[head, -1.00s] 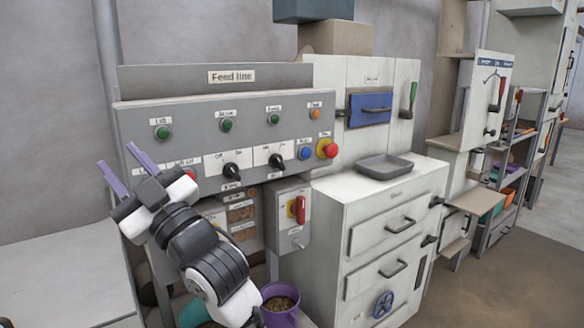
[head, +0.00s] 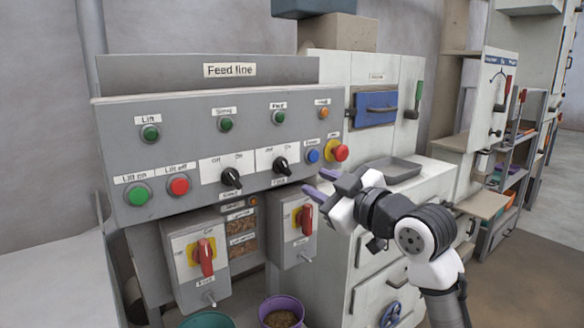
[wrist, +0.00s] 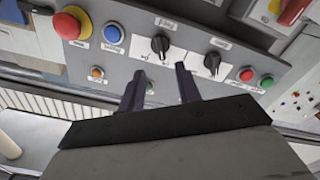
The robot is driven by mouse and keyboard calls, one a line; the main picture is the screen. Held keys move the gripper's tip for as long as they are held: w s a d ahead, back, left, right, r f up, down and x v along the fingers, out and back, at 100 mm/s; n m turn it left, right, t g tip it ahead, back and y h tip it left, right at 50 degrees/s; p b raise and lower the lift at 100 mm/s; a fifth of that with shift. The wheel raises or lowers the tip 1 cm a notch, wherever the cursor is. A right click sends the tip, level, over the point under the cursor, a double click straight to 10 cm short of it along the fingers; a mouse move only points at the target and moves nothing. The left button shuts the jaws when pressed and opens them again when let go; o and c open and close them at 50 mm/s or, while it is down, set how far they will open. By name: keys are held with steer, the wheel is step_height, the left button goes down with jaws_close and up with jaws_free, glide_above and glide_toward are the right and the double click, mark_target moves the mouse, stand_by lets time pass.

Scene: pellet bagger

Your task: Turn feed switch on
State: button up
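The feed switch (head: 282,166) is the right-hand black rotary knob on the grey panel. It has a white plate behind it with off and on marks. It also shows in the wrist view as a black knob (wrist: 160,45). I cannot tell for sure which mark it points to. My gripper (head: 316,181) is open and empty, right of and below the knob in the head view, its purple fingers toward the panel. In the wrist view the fingertips (wrist: 159,72) are apart, with the feed knob just beyond the gap, not touched.
A similar black knob (head: 231,178) sits left. The red emergency button (head: 341,153) and blue button (head: 313,156) are close on the right. Green (head: 138,195) and red (head: 179,186) lift buttons are far left. Red-handled isolators (head: 205,258) hang below.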

mark_target(287, 169)
steer(key=p+x, duration=0.2)
steer(key=x, duration=0.8)
steer(key=shift+c, duration=0.2)
jaws_close()
